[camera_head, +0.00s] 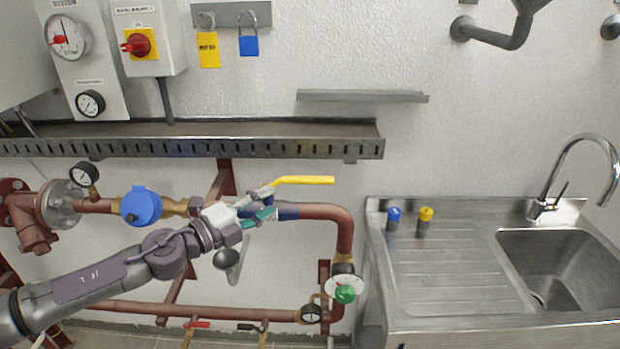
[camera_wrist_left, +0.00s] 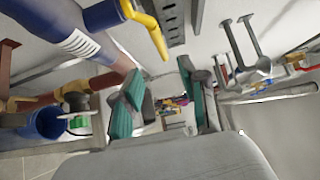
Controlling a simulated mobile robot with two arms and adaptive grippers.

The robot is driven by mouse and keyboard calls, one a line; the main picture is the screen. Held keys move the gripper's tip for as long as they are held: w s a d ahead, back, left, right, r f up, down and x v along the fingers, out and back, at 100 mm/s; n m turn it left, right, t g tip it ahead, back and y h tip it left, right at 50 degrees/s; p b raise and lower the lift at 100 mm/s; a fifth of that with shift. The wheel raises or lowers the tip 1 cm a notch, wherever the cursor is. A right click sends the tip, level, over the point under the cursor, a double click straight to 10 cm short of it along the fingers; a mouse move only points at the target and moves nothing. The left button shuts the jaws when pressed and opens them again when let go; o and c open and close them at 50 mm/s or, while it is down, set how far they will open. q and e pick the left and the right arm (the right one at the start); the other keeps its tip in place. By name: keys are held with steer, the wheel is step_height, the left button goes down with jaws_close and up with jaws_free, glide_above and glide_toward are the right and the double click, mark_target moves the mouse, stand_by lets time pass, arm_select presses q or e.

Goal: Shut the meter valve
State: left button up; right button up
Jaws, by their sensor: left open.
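The valve with the yellow lever (camera_head: 305,180) sits on the upper copper pipe, right of the blue meter (camera_head: 141,206). The lever points right, roughly parallel to the pipe. My left gripper (camera_head: 263,216) is open and empty, in front of the pipe, just below and left of the lever. It hides part of the valve body. In the left wrist view the open fingers (camera_wrist_left: 160,100) have green pads with nothing between them. The yellow lever (camera_wrist_left: 155,35) shows above them, apart from the fingers, beside a blue pipe section (camera_wrist_left: 65,25). My right gripper is not in view.
A perforated cable tray (camera_head: 200,147) runs above the pipe. Red (camera_head: 197,325) and black levers are along the bottom. A steel sink (camera_head: 560,265) stands right.

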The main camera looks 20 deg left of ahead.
mark_target(304, 183)
arm_select(q)
steer(key=p+x, duration=0.4)
steer(key=x, duration=0.9)
steer(key=shift+d+f, duration=0.1)
jaws_close()
